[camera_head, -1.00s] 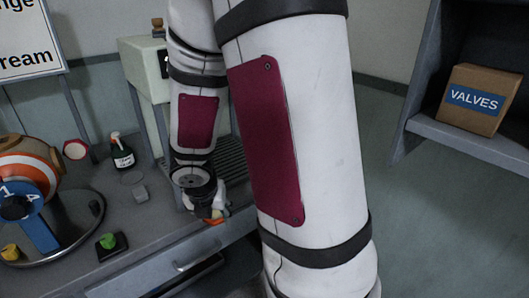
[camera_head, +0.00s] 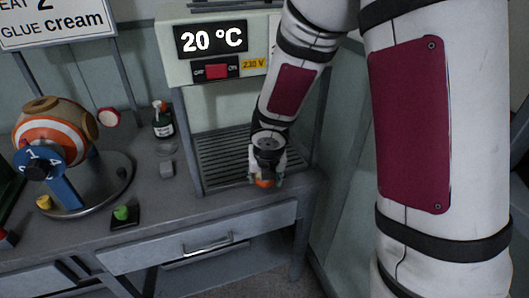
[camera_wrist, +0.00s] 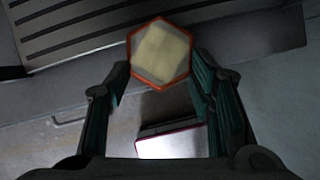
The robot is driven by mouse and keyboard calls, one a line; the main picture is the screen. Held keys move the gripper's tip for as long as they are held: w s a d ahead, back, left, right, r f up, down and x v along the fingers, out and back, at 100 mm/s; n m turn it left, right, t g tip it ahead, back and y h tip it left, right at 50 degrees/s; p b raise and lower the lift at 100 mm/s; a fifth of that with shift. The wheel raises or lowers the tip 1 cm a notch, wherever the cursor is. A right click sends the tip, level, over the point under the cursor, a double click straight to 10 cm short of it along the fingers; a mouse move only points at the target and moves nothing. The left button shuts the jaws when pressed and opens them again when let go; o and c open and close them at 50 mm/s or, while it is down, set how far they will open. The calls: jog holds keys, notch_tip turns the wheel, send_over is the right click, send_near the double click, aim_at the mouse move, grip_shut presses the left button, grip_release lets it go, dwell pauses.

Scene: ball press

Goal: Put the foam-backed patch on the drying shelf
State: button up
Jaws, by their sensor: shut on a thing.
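The foam-backed patch (camera_wrist: 160,54) is a hexagon with an orange-red rim and a cream backing. My gripper (camera_wrist: 160,78) is shut on it, with a dark finger at each side. In the head view, my gripper (camera_head: 265,180) hangs at the front right of the drying shelf, and a bit of orange (camera_head: 264,184) shows between its fingers. The drying shelf (camera_head: 222,158) is a dark slatted rack under the heater unit. Its slats (camera_wrist: 80,35) also show at the wrist view's upper left, beyond the patch. I cannot tell the patch's height above it.
The heater (camera_head: 218,65) reads 20 °C, with a red switch (camera_head: 216,71). A patched ball (camera_head: 52,135) is on a stand farther left. A drawer handle (camera_head: 207,246) is below.

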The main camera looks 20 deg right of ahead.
jog(key=w, duration=0.2)
jog(key=w+d+p, duration=0.1)
jog(key=w, duration=0.4)
jog(key=shift+w+d+p, duration=0.2)
jog(key=shift+d+p, duration=0.1)
jog(key=shift+d, duration=0.05)
jog(key=w, duration=0.1)
jog(key=w+f, duration=0.1)
jog(key=shift+w+d, duration=0.3)
jog(key=shift+f, duration=0.3)
jog(key=shift+f+b, duration=0.3)
jog(key=shift+b, duration=0.1)
jog(key=o, duration=0.9)
jog(key=shift+o, duration=0.2)
